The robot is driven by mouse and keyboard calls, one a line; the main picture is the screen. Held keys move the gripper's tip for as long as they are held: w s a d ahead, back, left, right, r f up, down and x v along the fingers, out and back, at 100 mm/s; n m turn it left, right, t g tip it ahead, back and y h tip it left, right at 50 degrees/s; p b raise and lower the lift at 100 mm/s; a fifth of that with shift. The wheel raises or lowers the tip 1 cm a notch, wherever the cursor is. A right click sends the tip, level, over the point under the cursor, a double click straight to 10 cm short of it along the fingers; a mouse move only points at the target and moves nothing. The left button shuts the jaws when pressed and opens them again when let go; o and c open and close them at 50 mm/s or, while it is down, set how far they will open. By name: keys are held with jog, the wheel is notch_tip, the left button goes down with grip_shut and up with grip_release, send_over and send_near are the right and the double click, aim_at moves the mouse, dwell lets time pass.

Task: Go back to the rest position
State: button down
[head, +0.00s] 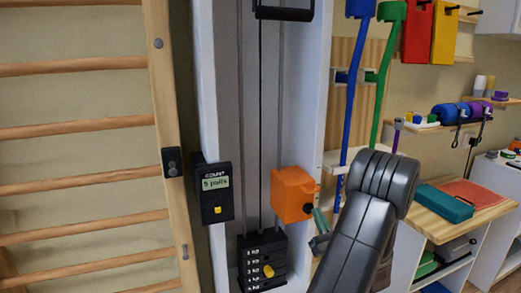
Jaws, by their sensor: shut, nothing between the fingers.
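My dark grey arm rises from the bottom edge to a bent joint at the right of the middle. My gripper (319,236) shows only in part, as small grey and grey-green pieces at the left side of the arm. It is shut and holds nothing. The arm hides the rest of it. It appears just below and to the right of an orange box (293,195) with a dark knob; I cannot tell the gap between them.
Wooden wall bars (80,126) fill the left. A black counter box (213,192) and a weight stack (264,262) are by the white column. Blue (352,95) and green (386,75) bars hang behind my arm. A wooden-topped bench (440,215) stands at right.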

jog(key=r+p, duration=0.1)
jog(key=w+r+p, duration=0.1)
jog(key=r, duration=0.1)
jog(key=shift+a+r+p, duration=0.15)
jog(key=shift+a+p, duration=0.05)
jog(key=shift+p, duration=0.2)
